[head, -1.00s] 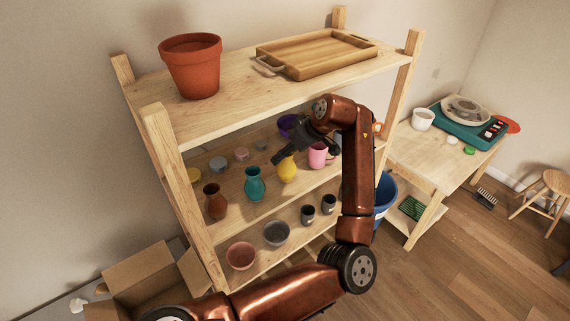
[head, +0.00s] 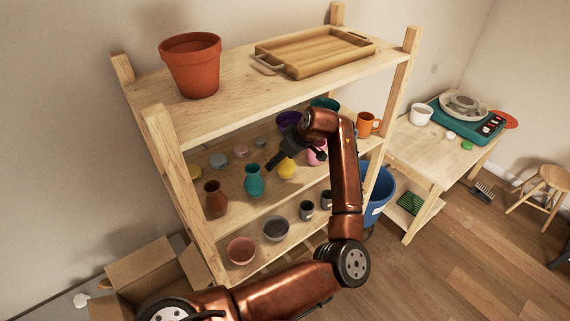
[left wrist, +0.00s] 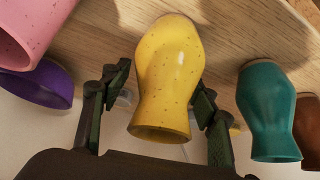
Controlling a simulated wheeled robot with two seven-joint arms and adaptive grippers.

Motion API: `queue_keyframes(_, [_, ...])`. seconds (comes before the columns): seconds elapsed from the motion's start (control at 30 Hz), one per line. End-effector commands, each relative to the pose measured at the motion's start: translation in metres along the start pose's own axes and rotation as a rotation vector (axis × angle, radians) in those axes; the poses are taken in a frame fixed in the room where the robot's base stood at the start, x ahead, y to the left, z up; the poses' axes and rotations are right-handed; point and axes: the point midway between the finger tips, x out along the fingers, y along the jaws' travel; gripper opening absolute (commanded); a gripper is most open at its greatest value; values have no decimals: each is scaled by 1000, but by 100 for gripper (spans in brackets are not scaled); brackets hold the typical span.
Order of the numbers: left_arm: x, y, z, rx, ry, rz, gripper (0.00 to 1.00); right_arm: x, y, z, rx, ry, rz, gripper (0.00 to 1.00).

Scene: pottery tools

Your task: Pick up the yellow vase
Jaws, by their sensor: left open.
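The yellow vase (head: 286,170) stands on the middle shelf, partly hidden behind my left gripper (head: 273,163) in the head view. In the left wrist view the speckled yellow vase (left wrist: 168,75) appears mouth-down in the picture. My right gripper is in neither view.
A teal vase (head: 254,181) and a brown vase (head: 214,199) stand left of the yellow one. A pink mug (head: 316,155) is close on its right, partly hidden by my arm. The upper shelf board (head: 235,105) overhangs them. An orange mug (head: 367,123) is further right.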

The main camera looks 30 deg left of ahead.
Motion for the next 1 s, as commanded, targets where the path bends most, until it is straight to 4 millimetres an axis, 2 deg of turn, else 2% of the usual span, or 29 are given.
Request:
queue_keyframes(0.07, [0,0,0,0,0,0,52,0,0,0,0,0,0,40])
queue_keyframes(0.8, [0,0,1,1,-2,0,1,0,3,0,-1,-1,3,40])
queue_keyframes(1.0, [1,0,2,2,-4,-1,0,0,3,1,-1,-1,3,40])
